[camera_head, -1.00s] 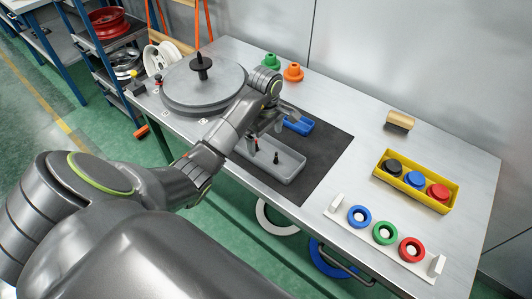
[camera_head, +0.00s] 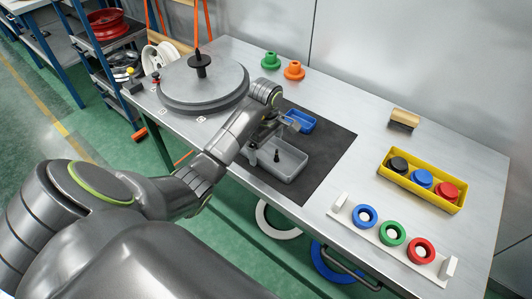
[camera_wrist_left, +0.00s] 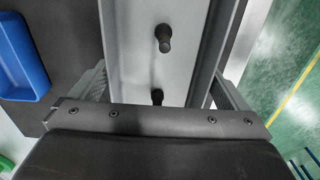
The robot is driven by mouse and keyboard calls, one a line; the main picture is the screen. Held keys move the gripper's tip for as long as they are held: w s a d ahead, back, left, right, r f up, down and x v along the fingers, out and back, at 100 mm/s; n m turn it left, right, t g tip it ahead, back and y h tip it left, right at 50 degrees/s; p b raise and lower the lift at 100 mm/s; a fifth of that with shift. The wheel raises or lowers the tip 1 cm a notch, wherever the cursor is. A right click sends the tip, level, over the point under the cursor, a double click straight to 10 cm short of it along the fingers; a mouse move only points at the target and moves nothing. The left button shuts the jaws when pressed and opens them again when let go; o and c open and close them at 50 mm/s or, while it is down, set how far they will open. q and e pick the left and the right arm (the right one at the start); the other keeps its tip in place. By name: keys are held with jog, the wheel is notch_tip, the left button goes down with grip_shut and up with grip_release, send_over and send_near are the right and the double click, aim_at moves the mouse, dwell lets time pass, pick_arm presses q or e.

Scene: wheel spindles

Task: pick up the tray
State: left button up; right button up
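The grey rectangular tray (camera_head: 296,172) lies on the dark mat, with black pegs standing inside it. My left gripper (camera_head: 258,140) is at the tray's far left end, just above it, and hides part of that end. In the left wrist view the tray (camera_wrist_left: 183,75) runs between my two spread fingers (camera_wrist_left: 165,90), one beside each long wall. The fingers look open; whether they touch the walls I cannot tell. Two black pegs show inside the tray there. My right gripper is not in view.
A small blue bin (camera_head: 302,121) stands close behind the tray. A grey turntable (camera_head: 203,85) is at left. A yellow box (camera_head: 436,198) of coloured parts and a white rack (camera_head: 376,232) with rings are at right. The mat (camera_head: 328,160) right of the tray is bare.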

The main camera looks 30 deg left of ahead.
pick_arm(q)
jog(key=c, duration=0.6)
jog(key=shift+o, duration=0.2)
jog(key=shift+r, duration=0.1)
